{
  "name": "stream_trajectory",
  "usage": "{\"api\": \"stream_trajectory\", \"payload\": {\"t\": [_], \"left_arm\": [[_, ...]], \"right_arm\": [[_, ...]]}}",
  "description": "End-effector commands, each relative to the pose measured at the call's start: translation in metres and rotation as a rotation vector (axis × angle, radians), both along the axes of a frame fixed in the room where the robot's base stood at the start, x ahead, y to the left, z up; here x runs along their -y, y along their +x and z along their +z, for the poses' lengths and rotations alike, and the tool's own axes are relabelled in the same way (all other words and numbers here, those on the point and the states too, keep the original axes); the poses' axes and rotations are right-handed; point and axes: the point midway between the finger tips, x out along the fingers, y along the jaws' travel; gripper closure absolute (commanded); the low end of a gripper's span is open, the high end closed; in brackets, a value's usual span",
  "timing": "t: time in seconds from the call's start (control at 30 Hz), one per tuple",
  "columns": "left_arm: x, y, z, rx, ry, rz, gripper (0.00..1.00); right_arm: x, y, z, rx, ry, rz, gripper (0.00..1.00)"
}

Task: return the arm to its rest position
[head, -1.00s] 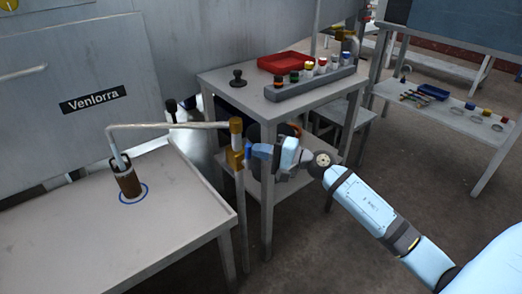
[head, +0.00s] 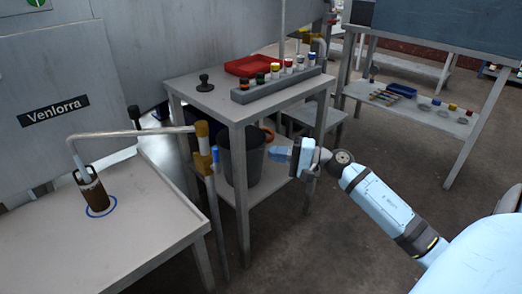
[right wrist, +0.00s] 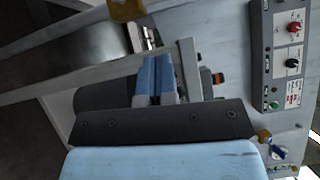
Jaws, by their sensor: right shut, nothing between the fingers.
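My right gripper (head: 280,155) is in the head view, in front of the small grey table and the dark bin under it. Its blue fingers also show in the right wrist view (right wrist: 157,78), close together with nothing between them. My right arm reaches in from the lower right. The gripper is apart from the yellow-jointed post (head: 203,145), to its right. My left gripper is not in view.
A brown cylinder (head: 92,192) with a bent pipe in it stands inside a blue ring on the left table (head: 150,212). The small table (head: 215,97) holds a red tray (head: 248,66), a black knob and a rack of colored-cap vials (head: 275,88). A dark bin (head: 244,160) stands below.

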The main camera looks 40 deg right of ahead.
Motion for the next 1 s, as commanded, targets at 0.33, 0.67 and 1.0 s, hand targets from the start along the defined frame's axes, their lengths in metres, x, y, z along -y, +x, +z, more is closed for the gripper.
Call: {"api": "stream_trajectory", "payload": {"t": [0.33,0.67,1.0], "left_arm": [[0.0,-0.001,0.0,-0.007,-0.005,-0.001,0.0],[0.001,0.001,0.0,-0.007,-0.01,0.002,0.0],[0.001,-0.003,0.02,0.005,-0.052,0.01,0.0]], "right_arm": [[0.004,-0.005,0.0,0.001,-0.001,0.0,1.0],[0.004,-0.005,0.0,0.0,0.0,0.0,1.0],[-0.07,-0.029,0.019,-0.359,0.744,0.124,1.0]]}}
